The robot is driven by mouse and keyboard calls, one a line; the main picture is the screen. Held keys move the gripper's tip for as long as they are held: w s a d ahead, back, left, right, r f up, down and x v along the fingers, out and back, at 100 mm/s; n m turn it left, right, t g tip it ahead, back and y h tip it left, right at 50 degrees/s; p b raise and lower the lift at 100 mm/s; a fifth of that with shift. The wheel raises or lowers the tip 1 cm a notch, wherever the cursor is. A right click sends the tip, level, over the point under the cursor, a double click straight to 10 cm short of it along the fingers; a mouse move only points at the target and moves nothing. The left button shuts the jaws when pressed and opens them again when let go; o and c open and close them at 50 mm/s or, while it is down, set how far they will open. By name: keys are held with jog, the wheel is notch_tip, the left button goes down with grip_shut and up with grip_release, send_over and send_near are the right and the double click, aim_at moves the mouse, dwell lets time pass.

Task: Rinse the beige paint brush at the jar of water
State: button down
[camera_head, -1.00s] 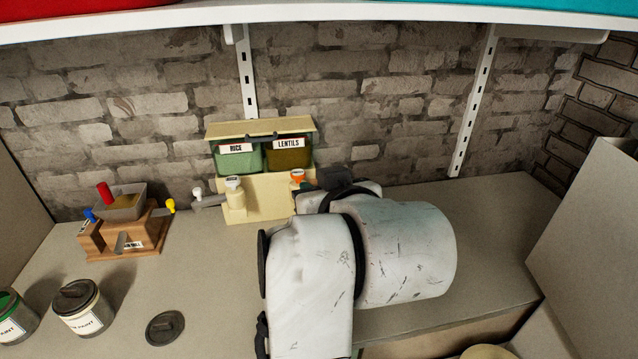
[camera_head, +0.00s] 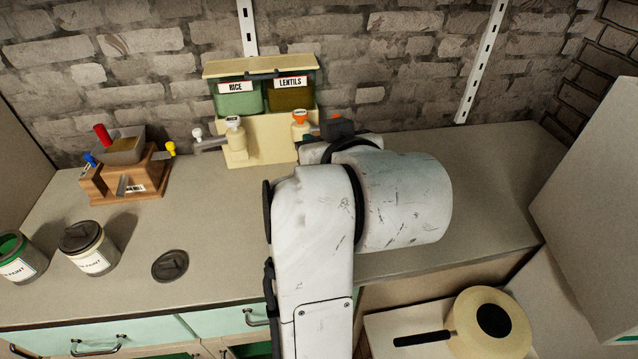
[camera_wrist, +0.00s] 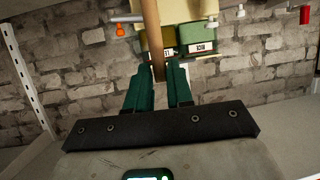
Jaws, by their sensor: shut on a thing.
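In the wrist view, my gripper (camera_wrist: 158,74) is shut on a brown wooden stick-like handle (camera_wrist: 151,28). The handle runs from between the green fingers to the top edge of that view. It looks like the paint brush's handle; I see no bristles, and its beige colour cannot be confirmed. In the head view, my white arm hides the gripper and the handle. I cannot make out a jar of water in either view.
A rice and lentils dispenser (camera_head: 258,139) stands at the wall. A wooden block with coloured knobs (camera_head: 128,183) is left of it. Paint cans (camera_head: 88,247) and a dark lid (camera_head: 170,266) stand at front left. The right counter is clear.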

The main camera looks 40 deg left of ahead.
jog(key=shift+a, duration=0.65)
jog(key=shift+d, duration=0.1)
jog(key=d+p, duration=0.1)
jog(key=d, duration=0.1)
jog(key=shift+d, duration=0.35)
jog(key=shift+a, duration=0.15)
jog(key=shift+p, duration=0.65)
dwell(0.6)
jog(key=shift+r, duration=0.15)
